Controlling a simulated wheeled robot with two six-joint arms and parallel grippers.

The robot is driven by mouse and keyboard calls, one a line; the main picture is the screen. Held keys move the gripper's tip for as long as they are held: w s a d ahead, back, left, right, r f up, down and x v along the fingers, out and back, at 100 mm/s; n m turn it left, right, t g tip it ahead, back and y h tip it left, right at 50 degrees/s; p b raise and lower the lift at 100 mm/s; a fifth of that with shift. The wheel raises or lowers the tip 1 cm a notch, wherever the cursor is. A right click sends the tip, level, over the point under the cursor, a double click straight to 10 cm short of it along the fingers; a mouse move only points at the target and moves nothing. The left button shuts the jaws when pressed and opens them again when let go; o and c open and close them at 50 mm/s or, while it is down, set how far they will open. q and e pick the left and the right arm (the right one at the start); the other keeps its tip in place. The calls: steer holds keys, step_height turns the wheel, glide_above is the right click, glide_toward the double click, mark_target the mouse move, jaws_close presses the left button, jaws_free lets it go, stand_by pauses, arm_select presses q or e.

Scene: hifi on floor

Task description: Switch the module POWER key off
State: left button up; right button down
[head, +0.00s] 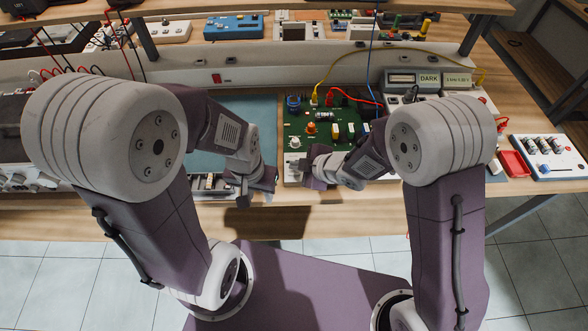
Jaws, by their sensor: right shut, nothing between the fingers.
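The module is a green circuit board (350,122) on the bench, carrying wires, coloured terminals and small parts. I cannot make out which part is its POWER key; the lower left corner of the board is partly covered by my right gripper. My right gripper (308,170) is shut and empty, low over or beside that corner. Whether it touches anything is unclear. My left gripper (252,186) is left of the module, near the bench's front edge. Its finger opening cannot be made out.
A grey-blue mat (252,112) lies left of the module. A meter box (413,80) marked DARK stands behind it. A red tray (513,163) and a white board (548,157) with cylinders are at right. Yellow, red and blue wires loop above the module.

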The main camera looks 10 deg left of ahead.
mark_target(297, 173)
step_height(297, 173, up, 6)
steer(key=p, duration=0.5)
steer(key=w+d+r+m+t+h, duration=0.1)
steer(key=w+d+r+m+t, duration=0.2)
steer(key=w+d+r, duration=0.4)
steer(key=s+d+r+m+h, duration=0.1)
steer(key=d+m+h, duration=0.5)
steer(key=d, duration=1)
steer(key=s+d+f+m+g, duration=0.3)
steer(key=s+m, duration=0.3)
steer(key=s, duration=0.3)
steer(key=s+d+f+m+g, duration=0.2)
steer(key=s+m, duration=0.4)
steer(key=s, duration=0.3)
steer(key=shift+s+d+f+g+h, duration=0.3)
steer(key=shift+d+f+g, duration=0.15)
steer(key=shift+g, duration=0.35)
